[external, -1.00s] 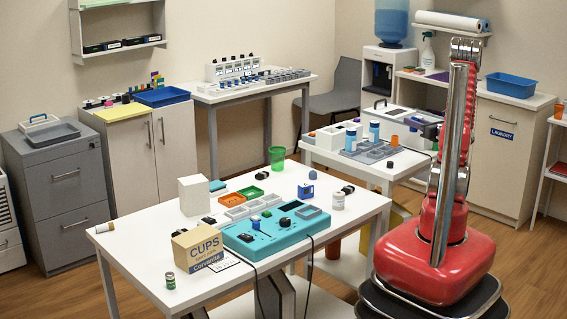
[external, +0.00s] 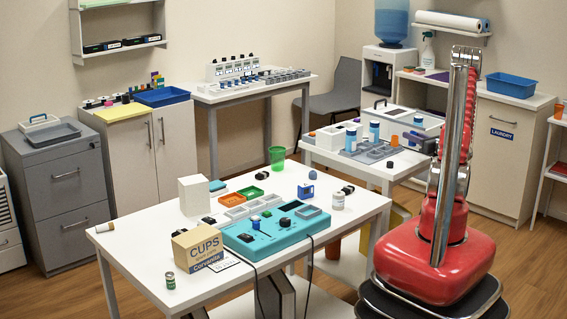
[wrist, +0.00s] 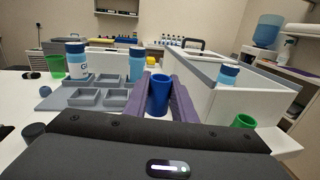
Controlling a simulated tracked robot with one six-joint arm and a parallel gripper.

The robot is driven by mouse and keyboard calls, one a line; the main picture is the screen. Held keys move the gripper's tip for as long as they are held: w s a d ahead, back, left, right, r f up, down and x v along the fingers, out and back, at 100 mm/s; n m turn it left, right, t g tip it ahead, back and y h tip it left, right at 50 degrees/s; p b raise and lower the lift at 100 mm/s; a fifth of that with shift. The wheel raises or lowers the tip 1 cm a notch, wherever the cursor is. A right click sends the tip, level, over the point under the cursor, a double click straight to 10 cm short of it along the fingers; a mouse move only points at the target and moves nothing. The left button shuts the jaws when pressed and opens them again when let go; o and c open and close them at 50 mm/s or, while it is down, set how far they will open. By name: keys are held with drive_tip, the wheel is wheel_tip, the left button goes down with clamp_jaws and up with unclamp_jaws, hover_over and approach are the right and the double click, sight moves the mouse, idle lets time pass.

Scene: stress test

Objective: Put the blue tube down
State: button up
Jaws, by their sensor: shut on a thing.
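In the wrist view my gripper (wrist: 160,84) has its two purple fingers shut on a blue tube (wrist: 159,96). The tube stands upright between them, with its open mouth up. Its lower end is hidden by my wrist housing. In the external view my gripper (external: 415,137) is over the far right table (external: 330,154), at the right of the grey compartment tray (external: 376,153). The tube cannot be made out there. In the wrist view the grey tray (wrist: 76,107) lies left of the held tube.
A green cup (wrist: 243,121) is at right, another green cup (wrist: 57,67) at far left.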

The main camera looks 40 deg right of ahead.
sight(412, 145)
drive_tip(key=shift+f, duration=2.05)
drive_tip(key=o, duration=1)
drive_tip(key=shift+s+a, duration=0.35)
drive_tip(key=shift+s, duration=1.6)
drive_tip(key=shift+s+a, duration=0.35)
drive_tip(key=shift+s, duration=1.65)
drive_tip(key=shift+s+a, duration=0.35)
drive_tip(key=shift+s, duration=1.6)
